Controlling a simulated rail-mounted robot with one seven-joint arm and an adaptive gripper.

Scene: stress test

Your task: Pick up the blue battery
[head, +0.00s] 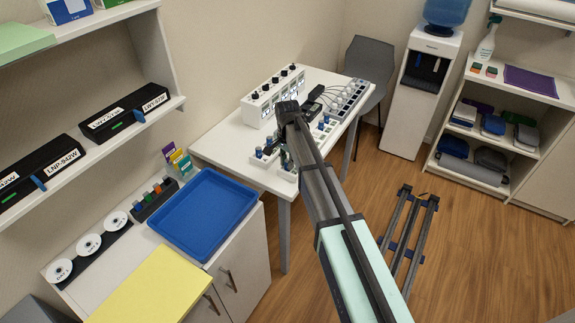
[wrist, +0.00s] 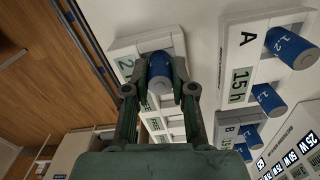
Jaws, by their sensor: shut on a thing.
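A blue battery (wrist: 159,68) sits between the two fingers of my gripper (wrist: 160,88) in the wrist view. The gripper is shut on it, one finger on each side. The battery is at a white holder marked 2 (wrist: 124,64); I cannot tell whether its base is still in the slot. In the head view my arm reaches over the white table (head: 225,145), and the wrist hides most of the gripper and the held battery.
Other blue batteries stand close by in white holders: one at station A (wrist: 292,48), another below it (wrist: 267,98). A white device with knobs (head: 270,92) stands at the table's back. A blue tray (head: 205,253) lies on the cabinet at left. Wooden floor lies right.

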